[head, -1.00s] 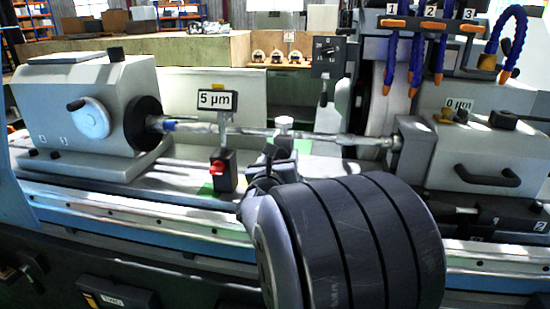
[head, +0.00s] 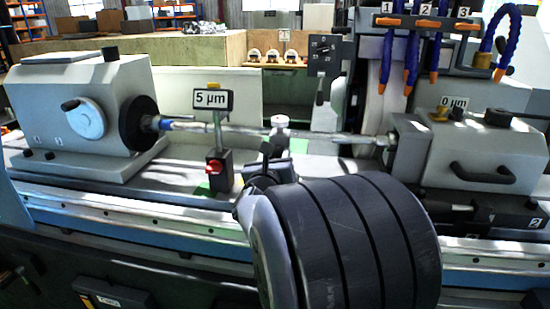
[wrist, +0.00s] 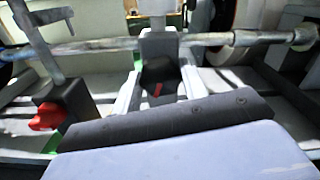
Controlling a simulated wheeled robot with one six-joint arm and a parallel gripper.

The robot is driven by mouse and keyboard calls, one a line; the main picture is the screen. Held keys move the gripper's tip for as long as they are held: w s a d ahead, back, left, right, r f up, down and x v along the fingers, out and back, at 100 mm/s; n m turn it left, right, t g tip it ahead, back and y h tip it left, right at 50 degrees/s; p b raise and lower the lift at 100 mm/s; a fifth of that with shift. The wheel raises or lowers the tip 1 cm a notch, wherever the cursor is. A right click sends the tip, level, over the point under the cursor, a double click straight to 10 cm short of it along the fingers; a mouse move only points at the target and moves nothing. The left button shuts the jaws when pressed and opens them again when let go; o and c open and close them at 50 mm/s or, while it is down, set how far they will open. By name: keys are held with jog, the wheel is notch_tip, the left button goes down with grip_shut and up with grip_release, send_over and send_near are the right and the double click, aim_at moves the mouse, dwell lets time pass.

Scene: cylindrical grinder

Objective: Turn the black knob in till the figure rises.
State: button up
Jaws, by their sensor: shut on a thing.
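The black knob (wrist: 158,72), with a red mark on it, sits on the front of a grey steady rest below the long bar (head: 240,129). In the wrist view my gripper (wrist: 160,84) has a pale finger on each side of the knob and is shut on it. In the head view my gripper (head: 266,172) is at the rest, and my dark wrist hides much of it. A sign (head: 213,99) on a stand left of the rest reads 5 µm.
A black stand with a red knob (head: 214,166) is close to the left of my gripper; the red knob also shows in the wrist view (wrist: 45,117). Blue coolant hoses (head: 412,55) hang at the upper right. The grinding wheel (head: 377,110) is behind the bar.

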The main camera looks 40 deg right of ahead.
jog(key=shift+f, duration=0.15)
jog(key=m+b, duration=0.5)
jog(key=b, duration=0.2)
jog(key=shift+b, duration=0.3)
jog(key=shift+m+b, duration=0.55)
jog(key=shift+m, duration=0.25)
jog(key=o, duration=1)
jog(key=shift+s, duration=0.1)
